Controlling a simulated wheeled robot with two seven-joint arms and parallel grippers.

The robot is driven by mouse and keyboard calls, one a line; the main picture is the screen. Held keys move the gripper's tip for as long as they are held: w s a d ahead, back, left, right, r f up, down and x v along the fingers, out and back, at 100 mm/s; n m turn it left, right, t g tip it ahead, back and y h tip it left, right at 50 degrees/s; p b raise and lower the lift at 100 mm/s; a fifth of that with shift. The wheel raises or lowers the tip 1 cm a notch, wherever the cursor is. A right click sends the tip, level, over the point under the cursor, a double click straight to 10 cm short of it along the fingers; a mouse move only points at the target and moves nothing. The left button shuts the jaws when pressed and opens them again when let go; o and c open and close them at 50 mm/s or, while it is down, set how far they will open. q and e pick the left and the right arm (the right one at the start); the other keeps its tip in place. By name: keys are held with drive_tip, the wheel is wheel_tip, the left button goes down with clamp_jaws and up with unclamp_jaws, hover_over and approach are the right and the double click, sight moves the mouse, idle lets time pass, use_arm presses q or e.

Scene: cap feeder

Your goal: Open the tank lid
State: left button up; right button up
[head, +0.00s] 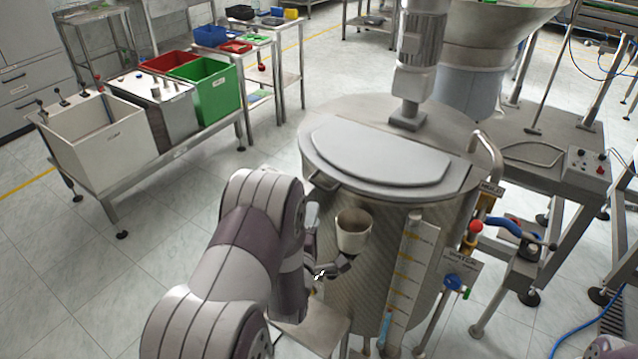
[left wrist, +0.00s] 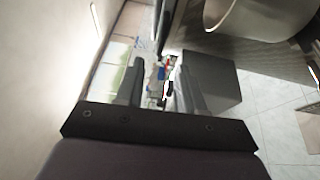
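The tank lid (head: 380,155) is a flat grey hinged plate, lying shut on top of the round steel tank (head: 445,222). A small handle (head: 322,183) sits at the lid's front left edge. My left gripper (head: 328,268) is low beside the tank's left side, below the lid and partly hidden behind my arm. In the left wrist view my left gripper's two fingers (left wrist: 160,78) stand apart with nothing held between them. The lid's handle cannot be made out in that view. My right gripper is not in view.
A beige cup-shaped holder (head: 354,231) sticks out from the tank front, close to my left gripper; its rim shows in the left wrist view (left wrist: 262,22). A motor (head: 418,60) stands behind the lid. A bench with bins (head: 95,140) is at left. The air above the lid's front is clear.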

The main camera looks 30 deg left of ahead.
sight(321, 185)
use_arm(q)
drive_tip(key=p+x, duration=0.1)
drive_tip(key=x, duration=1)
drive_tip(key=shift+w+a+f, duration=0.15)
clamp_jaws()
